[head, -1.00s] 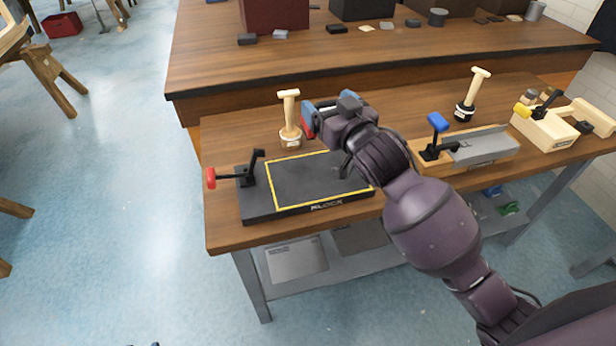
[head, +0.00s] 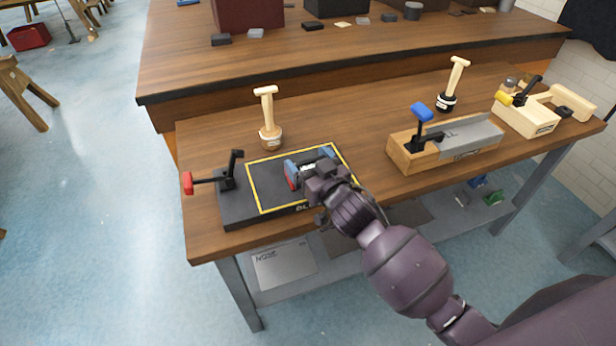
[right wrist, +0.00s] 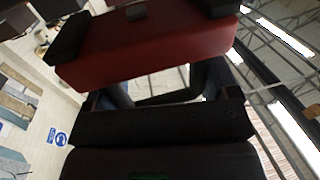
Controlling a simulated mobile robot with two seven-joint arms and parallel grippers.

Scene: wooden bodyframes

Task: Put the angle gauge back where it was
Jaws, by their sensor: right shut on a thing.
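My right gripper (head: 312,164) is over the black board (head: 235,208) with a yellow outline, inside the outline's right part. It is shut on the angle gauge, a red body with black ends that fills the upper part of the right wrist view (right wrist: 150,50). In the head view only a small red edge of the gauge (head: 291,178) shows beside the blue finger; the rest is hidden. I cannot tell whether the gauge touches the board. My left gripper is not in view.
A red-handled clamp (head: 226,178) stands at the board's left end. A wooden-handled tool (head: 268,120) stands just behind the board. A wooden fixture with a grey channel (head: 450,145), another handled tool (head: 453,85) and a light wooden fixture (head: 530,112) stand further right.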

